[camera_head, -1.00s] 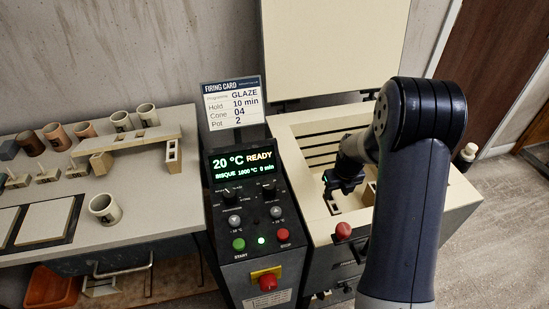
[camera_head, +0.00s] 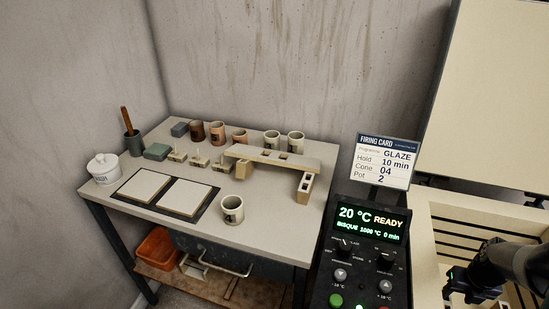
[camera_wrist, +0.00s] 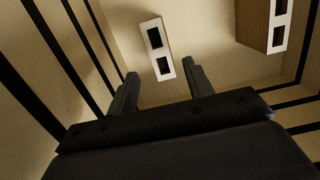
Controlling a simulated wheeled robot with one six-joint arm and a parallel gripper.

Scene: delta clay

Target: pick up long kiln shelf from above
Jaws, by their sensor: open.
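A long pale slab, which looks like the long kiln shelf (camera_head: 250,155), lies level across blocky posts on the worktable in the head view. Two pale mugs (camera_head: 272,141) (camera_head: 295,142) stand at its back edge; I cannot tell whether they rest on it. My gripper (camera_head: 468,292) is at the bottom right of the head view, low in the open kiln and well away from the shelf. In the wrist view my gripper (camera_wrist: 159,70) is open, with nothing between its fingers. A pale post with two dark holes (camera_wrist: 157,50) stands just beyond the fingertips.
Another post (camera_wrist: 275,25) is inside the kiln (camera_head: 425,235), near its grooved walls. The control panel (camera_head: 370,225) and firing card (camera_head: 385,160) stand between kiln and worktable (camera_head: 275,230). A single mug (camera_head: 232,209), two square slabs (camera_head: 146,186) and several pots share the tabletop.

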